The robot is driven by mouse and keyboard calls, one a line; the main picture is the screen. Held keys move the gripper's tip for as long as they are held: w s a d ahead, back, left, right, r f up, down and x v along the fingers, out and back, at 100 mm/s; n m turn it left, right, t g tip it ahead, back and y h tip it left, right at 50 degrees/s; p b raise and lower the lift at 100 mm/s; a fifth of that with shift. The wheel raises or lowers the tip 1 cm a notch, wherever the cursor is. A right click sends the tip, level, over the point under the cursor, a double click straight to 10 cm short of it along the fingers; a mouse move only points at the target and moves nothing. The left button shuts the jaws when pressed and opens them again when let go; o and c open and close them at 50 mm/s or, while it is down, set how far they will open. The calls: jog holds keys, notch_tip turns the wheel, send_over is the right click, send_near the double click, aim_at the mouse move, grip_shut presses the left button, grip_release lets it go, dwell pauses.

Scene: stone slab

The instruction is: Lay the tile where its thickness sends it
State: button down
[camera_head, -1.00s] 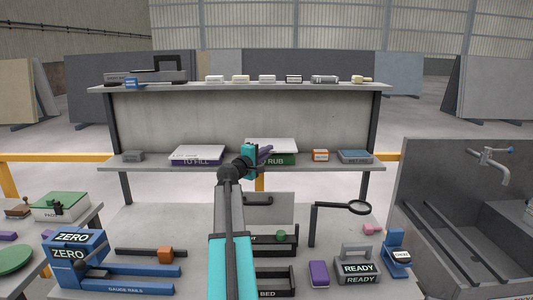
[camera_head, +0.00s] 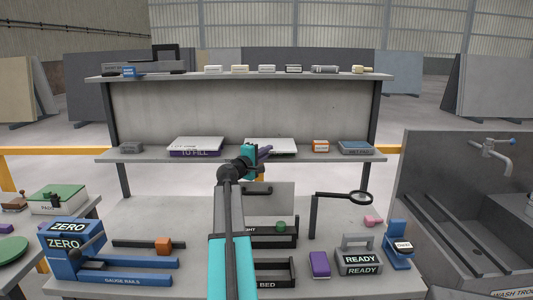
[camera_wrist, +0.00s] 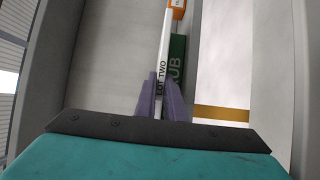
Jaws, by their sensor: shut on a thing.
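My gripper (camera_head: 266,152) is at the lower shelf, in front of the white-topped right-hand box (camera_head: 285,147). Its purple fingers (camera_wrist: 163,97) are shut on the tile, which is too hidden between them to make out. In the wrist view, a white strip lettered LOT TWO (camera_wrist: 163,60) runs up between and beyond the fingers, beside a green face lettered RUB (camera_wrist: 177,65). I cannot tell whether the fingers touch it. The left-hand box, lettered TO FILL (camera_head: 195,153), has a white top and purple front.
An orange block (camera_head: 320,146) and a blue-grey box (camera_head: 355,148) stand right on the same shelf. Below are blue ZERO gauge rails (camera_head: 125,272), a BED tray (camera_head: 275,284), a magnifier (camera_head: 357,198), a purple block (camera_head: 319,264) and a READY block (camera_head: 358,262). A wash trough stands right.

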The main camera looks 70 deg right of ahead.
jog(key=c, duration=1.8)
grip_release()
jog(key=shift+r, duration=0.1)
jog(key=shift+o, duration=0.2)
jog(key=shift+a, duration=0.2)
jog(key=shift+w+a+b, duration=0.4)
jog(key=shift+a+b, duration=0.15)
jog(key=shift+a, duration=1.65)
jog(key=shift+w+a+b, duration=0.35)
jog(key=shift+a+b, duration=0.2)
jog(key=shift+a, duration=1.7)
jog(key=shift+w+a+b, duration=0.4)
jog(key=shift+a+b, duration=0.15)
jog(key=shift+a, duration=1.65)
